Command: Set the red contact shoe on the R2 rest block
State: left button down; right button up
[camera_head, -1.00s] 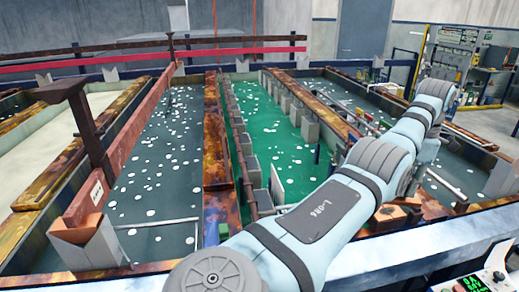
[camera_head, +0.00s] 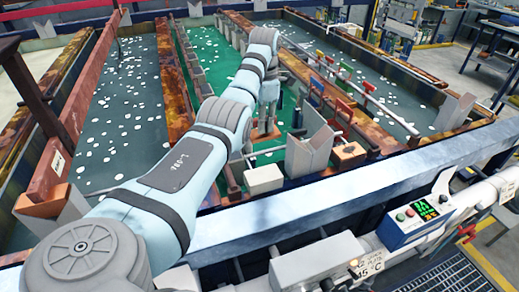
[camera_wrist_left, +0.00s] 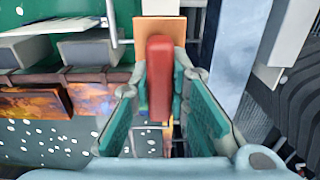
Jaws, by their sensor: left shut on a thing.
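My left gripper (camera_head: 266,130) hangs over the green bath, with its arm reaching in from the lower left. In the left wrist view its two green-padded fingers (camera_wrist_left: 161,115) are shut on the red contact shoe (camera_wrist_left: 160,75), a narrow upright red piece. An orange-brown block (camera_wrist_left: 160,25) shows behind the shoe's top end; I cannot tell whether they touch. In the head view the held shoe cannot be made out at the gripper. I can read no R2 label, so I cannot tell which block is the R2 rest block. My right gripper is not in view.
A white block (camera_head: 263,179), a grey angled plate (camera_head: 308,152) and an orange block (camera_head: 348,153) stand near the front rim (camera_head: 330,205). Coloured upright pieces, including a red one (camera_head: 345,108), line the beam right of the green bath. A control box (camera_head: 418,217) stands in front.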

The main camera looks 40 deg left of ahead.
pick_arm(q)
notch_tip(320, 180, down, 16)
jog(key=shift+f, duration=0.1)
